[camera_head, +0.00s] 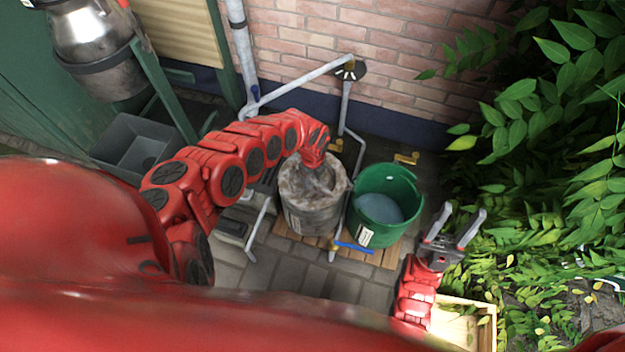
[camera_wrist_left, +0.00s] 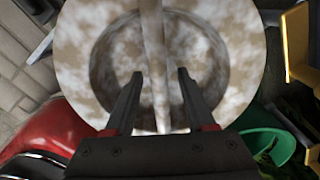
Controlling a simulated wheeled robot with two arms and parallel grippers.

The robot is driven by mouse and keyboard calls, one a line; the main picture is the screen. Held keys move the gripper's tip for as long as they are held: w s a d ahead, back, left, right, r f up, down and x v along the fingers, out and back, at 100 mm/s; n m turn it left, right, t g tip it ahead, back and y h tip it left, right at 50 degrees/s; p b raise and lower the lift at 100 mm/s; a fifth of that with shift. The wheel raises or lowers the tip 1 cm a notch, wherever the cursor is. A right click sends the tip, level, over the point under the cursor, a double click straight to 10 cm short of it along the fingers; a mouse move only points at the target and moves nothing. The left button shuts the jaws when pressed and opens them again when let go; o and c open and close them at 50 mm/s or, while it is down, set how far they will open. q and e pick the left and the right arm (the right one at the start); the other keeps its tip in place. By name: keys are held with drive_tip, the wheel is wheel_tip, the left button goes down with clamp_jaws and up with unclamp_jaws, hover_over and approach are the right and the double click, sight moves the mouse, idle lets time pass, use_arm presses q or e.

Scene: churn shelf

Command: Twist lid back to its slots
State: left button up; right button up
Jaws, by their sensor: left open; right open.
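The churn (camera_head: 312,215) is a pale, brown-mottled round can standing on wooden slats. Its lid (camera_wrist_left: 110,55) fills the middle of the left wrist view as a mottled disc with a recessed centre. A straight bar handle (camera_wrist_left: 153,40) runs across the recess. My left gripper (camera_wrist_left: 158,75) is open, with one finger on each side of the bar. In the head view, my left gripper (camera_head: 318,178) reaches down over the churn top and hides part of the lid. The slots cannot be made out. My right gripper (camera_head: 455,228) is open and empty, to the right.
A green bucket (camera_head: 362,185) stands close to the right of the churn. Pipes with brass taps run along the brick wall (camera_head: 400,60) behind. A grey basin (camera_head: 130,145) is at left. Leafy plants (camera_head: 570,150) crowd the right. A wooden crate (camera_head: 487,325) is below my right gripper.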

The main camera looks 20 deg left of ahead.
use_arm(q)
drive_tip(key=shift+c, duration=0.3)
clamp_jaws()
idle(1.2)
